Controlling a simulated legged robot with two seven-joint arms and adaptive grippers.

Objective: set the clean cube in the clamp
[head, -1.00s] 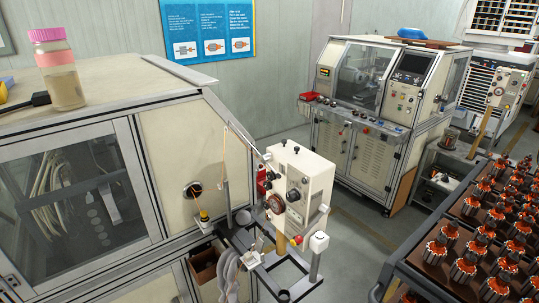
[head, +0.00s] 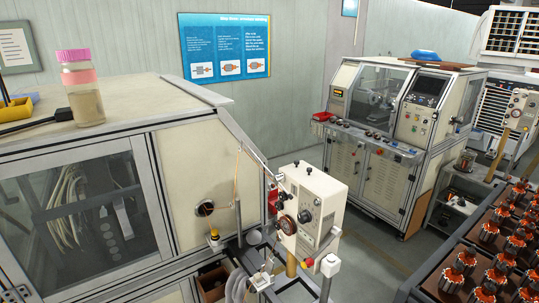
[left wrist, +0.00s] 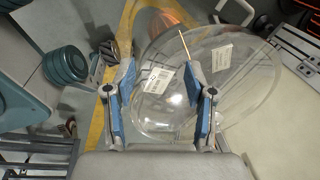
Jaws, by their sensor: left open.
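No cube that I can make out shows in either view, and I cannot pick out the clamp for certain. The winding machine (head: 183,167) stands at the left in the head view, with a white control box (head: 325,192) on its right side. My left gripper (left wrist: 160,68) shows in the left wrist view, open, with blue pads on its two fingers and nothing visibly held. A clear round plastic bowl or dome (left wrist: 245,85) with white labels lies beyond the fingers. Whether the fingers touch it I cannot tell. My right gripper is in neither view.
A pink-capped bottle (head: 82,95) and a yellow item (head: 15,109) sit on the machine top. A second machine (head: 375,165) stands behind. A rack of copper-wound armatures (head: 465,262) is at the lower right. Open floor (head: 375,258) lies between.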

